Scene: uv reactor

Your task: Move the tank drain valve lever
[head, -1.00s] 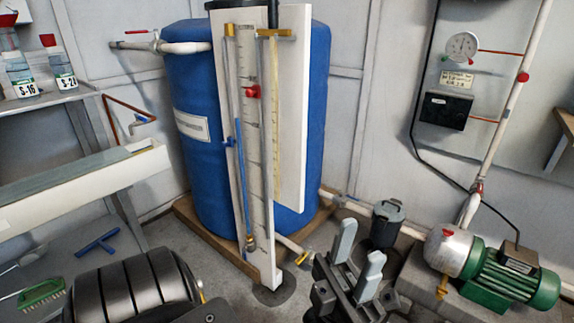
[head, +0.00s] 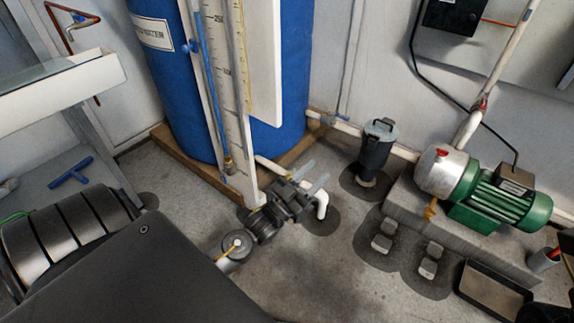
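The blue tank (head: 225,85) stands on a wooden base. A white drain pipe (head: 268,166) leaves its foot and ends in a downturned white elbow (head: 322,205). My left gripper (head: 320,172) is over this pipe, its two grey fingers apart and pointing up and right. The drain valve and its lever cannot be made out; the gripper covers that part of the pipe. I see nothing between the fingers, and cannot tell whether they touch the valve. My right gripper is not in view.
A dark lidded pot (head: 376,152) and a green pump (head: 500,200) on a concrete plinth (head: 455,235) stand to the right. A white board with a scale tube (head: 240,110) rises just left of the gripper. Open floor (head: 315,270) lies in front.

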